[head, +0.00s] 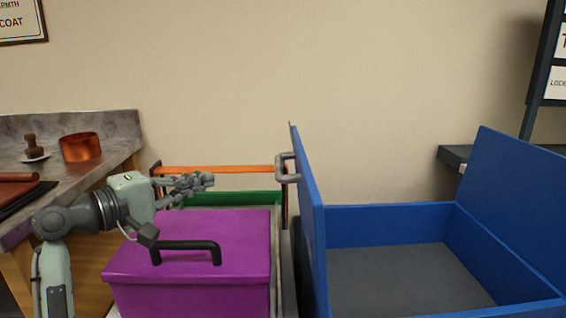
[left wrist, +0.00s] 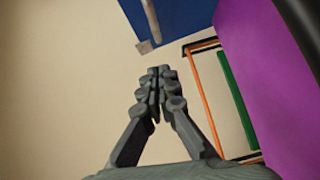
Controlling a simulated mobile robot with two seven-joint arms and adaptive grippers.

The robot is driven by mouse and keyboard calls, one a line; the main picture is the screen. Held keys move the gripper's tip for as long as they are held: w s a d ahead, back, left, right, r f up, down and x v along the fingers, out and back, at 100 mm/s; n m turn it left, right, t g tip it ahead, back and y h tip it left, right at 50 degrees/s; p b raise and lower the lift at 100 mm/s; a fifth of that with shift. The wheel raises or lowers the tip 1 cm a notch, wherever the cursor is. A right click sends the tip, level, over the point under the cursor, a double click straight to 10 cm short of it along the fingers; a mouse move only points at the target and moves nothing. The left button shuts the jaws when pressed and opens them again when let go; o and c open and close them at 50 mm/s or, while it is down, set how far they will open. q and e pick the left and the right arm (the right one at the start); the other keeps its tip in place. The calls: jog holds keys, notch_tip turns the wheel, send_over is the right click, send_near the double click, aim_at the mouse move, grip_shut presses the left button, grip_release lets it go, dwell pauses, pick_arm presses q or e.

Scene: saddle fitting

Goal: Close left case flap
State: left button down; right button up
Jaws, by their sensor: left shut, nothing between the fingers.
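The blue case (head: 390,217) is open, with a dark grey floor inside. Its left flap (head: 311,215) stands about upright and seems edge-on in the head view, with a grey handle (head: 284,168) on its outer, left side. The right flap (head: 515,200) leans outward, open. My left gripper (head: 200,182) is shut and empty, to the left of the handle and apart from it, above the back of a purple box. In the left wrist view my left gripper (left wrist: 158,85) points toward the blue flap (left wrist: 183,16) and its handle (left wrist: 150,22). My right gripper is not in view.
The purple box (head: 190,245) with a black handle (head: 186,245) stands left of the case, below my left arm. Behind it are an orange bar (head: 232,170) and a green panel (head: 235,197). A counter at far left holds a copper pot (head: 80,148).

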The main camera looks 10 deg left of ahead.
pick_arm(q)
jog(key=s+d+x, duration=0.1)
jog(key=d+x, duration=0.1)
jog(key=x, duration=1.1)
jog(key=shift+d, duration=0.35)
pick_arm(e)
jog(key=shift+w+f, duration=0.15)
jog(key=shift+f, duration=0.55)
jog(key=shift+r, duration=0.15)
